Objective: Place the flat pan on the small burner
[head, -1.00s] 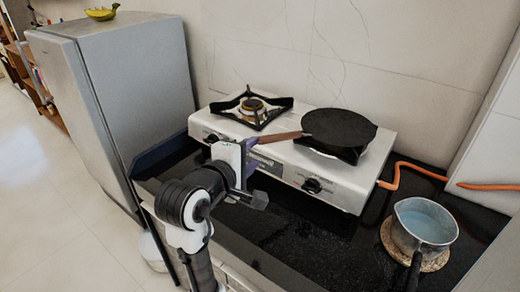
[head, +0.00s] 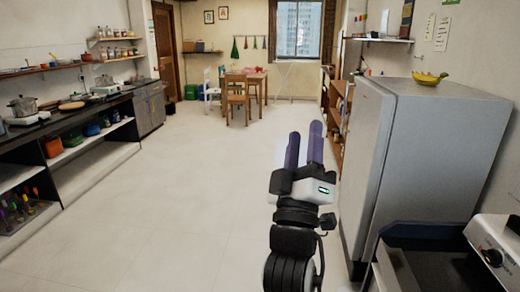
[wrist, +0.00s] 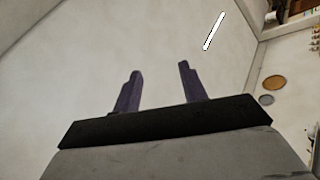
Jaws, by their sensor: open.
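My gripper (head: 304,135) is raised in the middle of the head view, over the floor. Its two purple fingers are apart and empty. They also show against a plain pale surface in the wrist view (wrist: 160,72). The white stove (head: 492,250) shows only as a corner with one knob at the right edge of the head view, well to the right of my gripper. The flat black pan and the stove's burners are outside both present views.
A grey fridge (head: 435,150) with a yellow bowl (head: 430,78) on top stands right of my arm. A long counter (head: 85,108) with pots runs along the left wall. A wooden table (head: 247,76) and chairs stand far back. The floor (head: 190,190) between is open.

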